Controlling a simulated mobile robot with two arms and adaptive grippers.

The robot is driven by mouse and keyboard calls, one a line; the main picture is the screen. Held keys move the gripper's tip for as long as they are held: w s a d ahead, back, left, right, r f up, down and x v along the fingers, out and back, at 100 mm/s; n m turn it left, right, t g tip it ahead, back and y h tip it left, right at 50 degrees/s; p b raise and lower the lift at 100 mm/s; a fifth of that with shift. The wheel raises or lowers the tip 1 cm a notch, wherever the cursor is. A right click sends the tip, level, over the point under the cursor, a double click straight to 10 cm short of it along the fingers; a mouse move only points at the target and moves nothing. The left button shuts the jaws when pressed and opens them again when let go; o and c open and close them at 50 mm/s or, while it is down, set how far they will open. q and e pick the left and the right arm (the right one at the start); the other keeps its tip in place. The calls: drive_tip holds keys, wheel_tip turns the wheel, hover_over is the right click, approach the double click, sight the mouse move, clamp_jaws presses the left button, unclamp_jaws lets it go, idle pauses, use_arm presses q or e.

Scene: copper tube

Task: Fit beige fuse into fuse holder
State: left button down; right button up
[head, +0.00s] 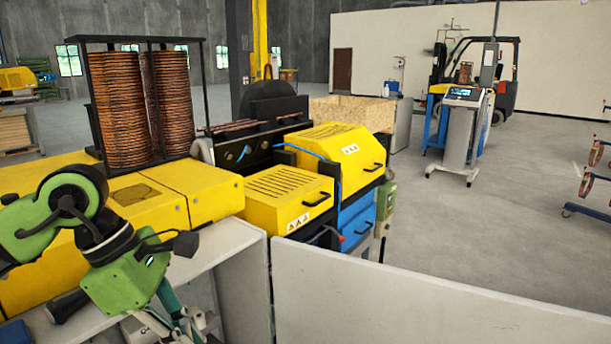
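I cannot make out the beige fuse or the fuse holder in the head view. My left arm comes in from the left, in front of the yellow machine. My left gripper (172,322) points down at the bottom edge, over the white-grey surface, and is partly cut off by the frame. Whether it is open or holds anything does not show. My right gripper is not in view.
A white-grey counter (205,250) lies under my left arm, and a white panel (440,300) runs along the front. Yellow machine covers (285,200) stand behind it. A rack of copper coils (120,110) is at left. A control console (463,130) stands on open floor at right.

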use_arm(q)
drive_tip(key=s+a+f+m+g+y, duration=0.1)
drive_tip(key=s+f+m+g+y, duration=0.1)
drive_tip(key=f+m, duration=0.4)
drive_tip(key=s+a+f+m+g+y, duration=0.1)
drive_tip(key=s+f+m+g+y, duration=0.1)
drive_tip(key=f+m, duration=0.5)
drive_tip(key=s+m+g, duration=0.1)
drive_tip(key=s+m, duration=0.1)
drive_tip(key=m, duration=0.3)
drive_tip(key=shift+s+f+m+y, duration=0.25)
drive_tip(key=shift+f+m+y, duration=0.05)
drive_tip(key=shift+m, duration=0.1)
